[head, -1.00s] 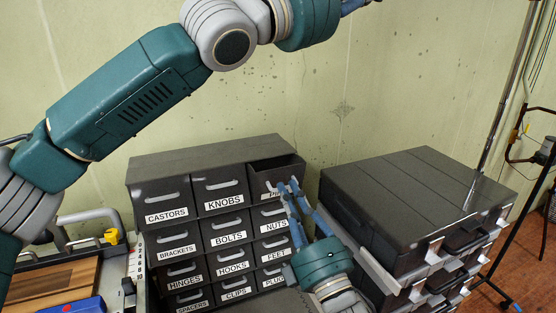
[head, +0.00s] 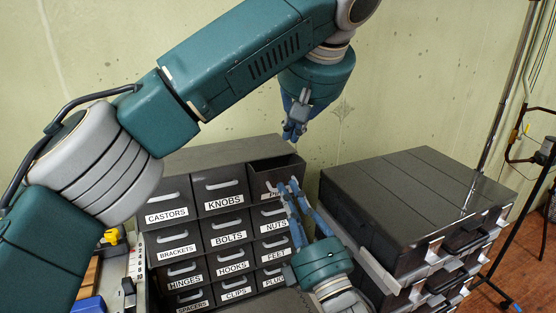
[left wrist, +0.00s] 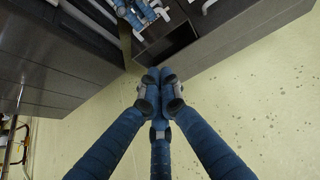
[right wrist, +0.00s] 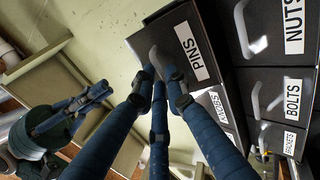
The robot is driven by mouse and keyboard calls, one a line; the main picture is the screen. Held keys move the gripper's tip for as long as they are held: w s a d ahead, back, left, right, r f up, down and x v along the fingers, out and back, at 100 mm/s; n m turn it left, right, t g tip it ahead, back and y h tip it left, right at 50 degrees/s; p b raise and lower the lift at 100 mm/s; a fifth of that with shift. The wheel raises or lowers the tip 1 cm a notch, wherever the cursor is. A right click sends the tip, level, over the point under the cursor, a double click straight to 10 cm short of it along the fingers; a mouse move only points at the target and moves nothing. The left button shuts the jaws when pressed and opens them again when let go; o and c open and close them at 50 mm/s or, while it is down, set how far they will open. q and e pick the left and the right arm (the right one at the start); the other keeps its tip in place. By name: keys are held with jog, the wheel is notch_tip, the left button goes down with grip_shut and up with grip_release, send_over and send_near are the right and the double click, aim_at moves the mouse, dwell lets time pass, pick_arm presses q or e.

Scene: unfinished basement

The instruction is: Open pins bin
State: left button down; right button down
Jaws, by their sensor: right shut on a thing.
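The pins bin (head: 262,188) is the top right drawer of the dark bin cabinet (head: 220,152). It is pulled part way out and its dark inside shows from above. Its label reads PINS in the right wrist view (right wrist: 190,52). My right gripper (head: 292,186) is shut on the bin's handle (right wrist: 156,60). My left gripper (head: 295,130) hangs above and just behind the open bin, near the wall, with its fingers together and empty. In the left wrist view its fingertips (left wrist: 160,78) are beside the bin's open top (left wrist: 165,42), apart from it.
Other labelled bins, such as KNOBS (head: 222,188) and NUTS (head: 272,216), are shut. A stack of dark cases (head: 420,205) stands close on the right. The wall is close behind the cabinet.

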aim_at(275, 176)
pick_arm(q)
jog(key=shift+n+y, duration=0.3)
jog(key=shift+n, duration=0.2)
jog(key=x, duration=0.6)
jog(key=s+a+x, duration=0.1)
jog(key=x, duration=0.2)
jog(key=shift+w+f, duration=0.2)
jog(key=shift+f, duration=0.4)
